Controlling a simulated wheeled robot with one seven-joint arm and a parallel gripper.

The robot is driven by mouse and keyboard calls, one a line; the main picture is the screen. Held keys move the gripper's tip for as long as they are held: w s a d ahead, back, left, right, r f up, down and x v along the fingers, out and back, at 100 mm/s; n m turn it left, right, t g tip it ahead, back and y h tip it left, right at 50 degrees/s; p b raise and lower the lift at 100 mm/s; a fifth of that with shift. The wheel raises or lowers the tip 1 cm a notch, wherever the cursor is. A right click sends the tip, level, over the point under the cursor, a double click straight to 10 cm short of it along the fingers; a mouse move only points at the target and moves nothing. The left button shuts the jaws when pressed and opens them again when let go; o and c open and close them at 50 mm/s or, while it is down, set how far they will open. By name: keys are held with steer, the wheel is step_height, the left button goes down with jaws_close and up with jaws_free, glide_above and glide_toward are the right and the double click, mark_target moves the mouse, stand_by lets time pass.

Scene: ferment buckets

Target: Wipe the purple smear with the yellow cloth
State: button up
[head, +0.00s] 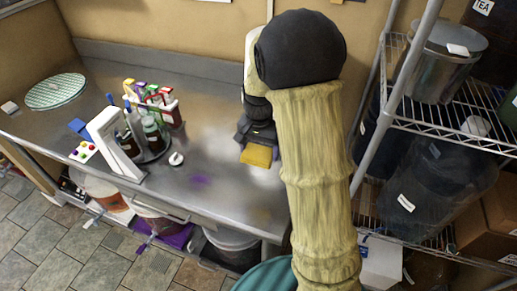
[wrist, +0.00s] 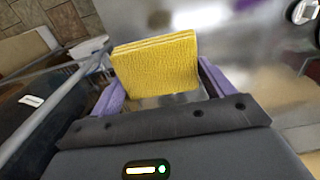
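The yellow cloth (head: 257,156) is a folded pad. In the wrist view the cloth (wrist: 157,65) sits between the two purple fingers of my gripper (wrist: 160,85), which appear shut on its sides. In the head view my gripper (head: 255,135) is over the right part of the steel counter, partly hidden by my arm. The purple smear (head: 199,180) is on the counter, to the left of and nearer the front than the cloth. A dark purple patch (wrist: 159,20) shows beyond the cloth in the wrist view. I cannot tell whether the cloth touches the counter.
A round tray of bottles (head: 152,145) and a white stand (head: 118,145) are left of the smear. A small white round item (head: 176,159) lies just behind it. A faint brownish stain (head: 262,214) is near the front right. A wire shelf (head: 450,135) stands at right.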

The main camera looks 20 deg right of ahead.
steer(key=c, duration=0.4)
steer(key=shift+o, duration=0.2)
steer(key=shift+w+f+n+p, duration=0.25)
steer(key=shift+f+n+p, duration=0.3)
steer(key=shift+p, duration=0.5)
steer(key=f+n+p, duration=0.2)
steer(key=f+p, duration=0.1)
steer(key=f+n+p, duration=0.2)
steer(key=f+p, duration=0.1)
steer(key=f, duration=0.1)
steer(key=s+f+n+p, duration=0.1)
steer(key=f+n+p, duration=0.1)
steer(key=f+p, duration=0.1)
steer(key=shift+a+f, duration=0.3)
steer(key=shift+f, duration=0.3)
steer(key=shift+a, duration=0.15)
